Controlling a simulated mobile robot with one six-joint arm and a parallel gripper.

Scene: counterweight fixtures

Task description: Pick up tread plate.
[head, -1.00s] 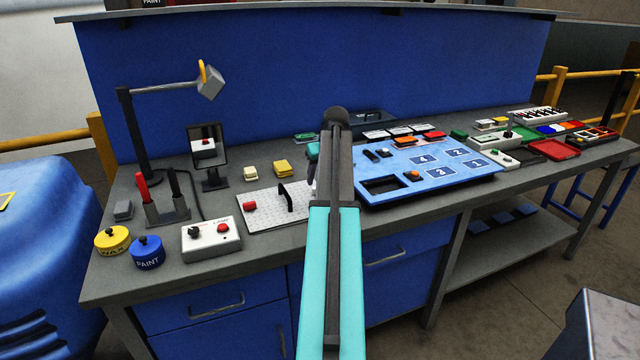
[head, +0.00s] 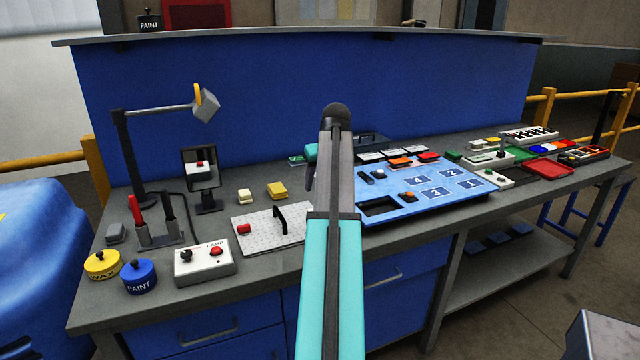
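The tread plate (head: 262,239) is a light grey, patterned plate with a black bar handle (head: 281,217) standing on it. It lies flat on the workbench, left of my arm, with a small red block (head: 243,229) at its left side. My arm rises in the middle of the view and hides the area just right of the plate. Only a small dark part of what looks like my gripper (head: 309,178) shows beside the arm, beyond the plate's right end and apart from the handle. Its fingers are mostly hidden, so its opening does not show.
A grey lamp switch box (head: 204,263) stands just in front-left of the plate. A cream block (head: 245,196) and a yellow block (head: 277,190) lie behind it. A mirror (head: 201,175) stands behind-left. A blue numbered board (head: 400,211) lies to the right.

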